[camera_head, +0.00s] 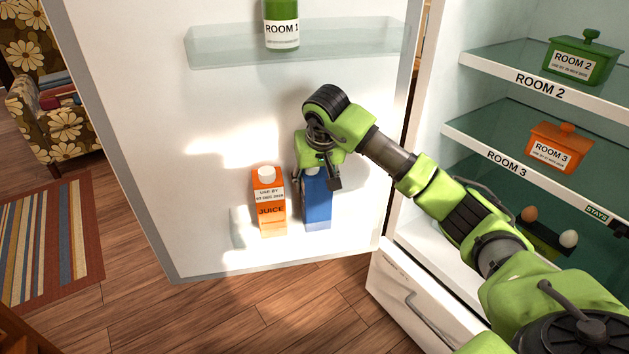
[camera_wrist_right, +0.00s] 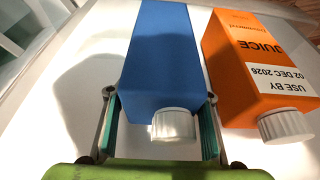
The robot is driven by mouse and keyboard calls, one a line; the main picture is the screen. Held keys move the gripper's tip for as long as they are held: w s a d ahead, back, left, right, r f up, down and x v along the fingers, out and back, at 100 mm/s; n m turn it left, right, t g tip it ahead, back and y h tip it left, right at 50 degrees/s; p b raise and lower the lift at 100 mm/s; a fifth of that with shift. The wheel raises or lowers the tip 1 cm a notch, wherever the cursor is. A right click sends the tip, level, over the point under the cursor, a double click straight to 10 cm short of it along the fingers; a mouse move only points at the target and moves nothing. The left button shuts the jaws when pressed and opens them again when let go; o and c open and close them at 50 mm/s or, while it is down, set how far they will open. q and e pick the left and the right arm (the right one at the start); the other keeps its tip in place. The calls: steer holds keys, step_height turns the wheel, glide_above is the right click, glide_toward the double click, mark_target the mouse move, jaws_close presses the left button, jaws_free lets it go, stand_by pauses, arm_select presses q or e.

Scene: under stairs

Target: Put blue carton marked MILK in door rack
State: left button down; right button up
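The blue carton (camera_head: 317,205) stands upright beside the orange juice carton (camera_head: 268,210), low on the inside of the open fridge door. No MILK marking is readable on it. My right gripper (camera_head: 320,178) reaches down over its top from above. In the wrist view the gripper's fingers (camera_wrist_right: 160,125) lie on either side of the blue carton (camera_wrist_right: 163,60), near its white cap. The pads are very close to its sides; I cannot tell whether they press on it. The clear lower door rack (camera_head: 240,228) shows only faintly in bright glare. My left gripper is out of view.
The juice carton (camera_wrist_right: 255,65) stands close beside the blue one. An upper glass door rack (camera_head: 225,45) holds a green bottle (camera_head: 282,25). Fridge shelves at right hold a green pot (camera_head: 582,62) and an orange pot (camera_head: 557,148). A white drawer (camera_head: 415,300) sticks out below.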

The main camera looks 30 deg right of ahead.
mark_target(319, 176)
steer(key=shift+o, duration=1.3)
steer(key=shift+r, duration=0.1)
steer(key=shift+r, duration=0.35)
steer(key=p+v, duration=0.1)
steer(key=v, duration=0.9)
steer(key=shift+s+a+r, duration=0.1)
steer(key=shift+s+r, duration=0.05)
steer(key=shift+r, duration=0.1)
steer(key=shift+s+r, duration=0.2)
steer(key=shift+r, duration=0.2)
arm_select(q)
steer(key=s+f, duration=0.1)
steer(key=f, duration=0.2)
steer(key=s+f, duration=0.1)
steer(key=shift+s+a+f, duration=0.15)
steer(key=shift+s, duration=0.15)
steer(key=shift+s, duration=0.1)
arm_select(e)
steer(key=shift+f, duration=0.1)
